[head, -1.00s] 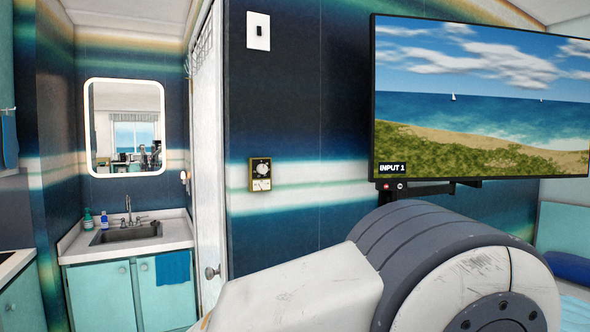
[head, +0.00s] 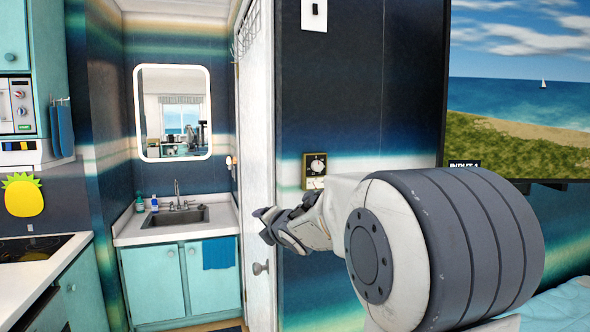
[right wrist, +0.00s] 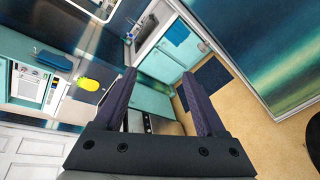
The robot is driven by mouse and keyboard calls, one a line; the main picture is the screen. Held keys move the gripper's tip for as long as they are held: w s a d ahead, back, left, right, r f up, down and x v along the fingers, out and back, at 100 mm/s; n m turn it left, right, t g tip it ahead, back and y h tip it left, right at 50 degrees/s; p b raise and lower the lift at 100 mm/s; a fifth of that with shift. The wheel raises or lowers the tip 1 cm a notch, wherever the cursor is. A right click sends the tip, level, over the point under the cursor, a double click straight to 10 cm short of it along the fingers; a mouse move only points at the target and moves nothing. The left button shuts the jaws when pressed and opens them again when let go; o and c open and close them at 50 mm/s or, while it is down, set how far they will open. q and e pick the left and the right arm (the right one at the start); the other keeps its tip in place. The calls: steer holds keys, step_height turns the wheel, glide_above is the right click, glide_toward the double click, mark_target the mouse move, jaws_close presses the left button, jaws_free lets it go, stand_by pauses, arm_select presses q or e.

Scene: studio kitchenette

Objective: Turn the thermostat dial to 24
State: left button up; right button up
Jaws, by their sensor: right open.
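The thermostat (head: 315,164) is a small gold-framed unit with a round dial on the dark striped wall, left of the TV. My right arm partly covers its lower part, and the dial setting is too small to read. My right gripper (head: 273,226) is in front of the white door, below and left of the thermostat and apart from it in the picture. In the right wrist view its two fingers (right wrist: 168,103) are spread with nothing between them. That view does not show the thermostat. My left gripper is not in view.
A light switch (head: 314,14) is above the thermostat. The TV (head: 520,90) hangs to the right. The white door (head: 257,130) with its knob (head: 261,268) is to the left. A sink counter (head: 135,229) and a stove counter (head: 70,262) are farther left.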

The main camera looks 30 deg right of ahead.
steer(key=d+r+n+t+h+p, duration=0.1)
steer(key=d+r+n, duration=0.25)
steer(key=d, duration=0.25)
steer(key=d+r+n+t, duration=0.1)
steer(key=d+r+n, duration=0.25)
steer(key=d, duration=0.25)
steer(key=n+t+p, duration=0.1)
steer(key=n+t, duration=0.1)
steer(key=n, duration=0.4)
glide_toward(319, 166)
steer(key=shift+n, duration=0.3)
steer(key=p+x, duration=0.2)
steer(key=x, duration=0.1)
steer(key=p+x, duration=0.3)
steer(key=x, duration=0.1)
steer(key=shift+w+r, duration=0.1)
steer(key=shift+r, duration=0.1)
steer(key=shift+w+d+f, duration=0.1)
steer(key=shift+w+f, duration=0.05)
steer(key=shift+w, duration=0.4)
jaws_close()
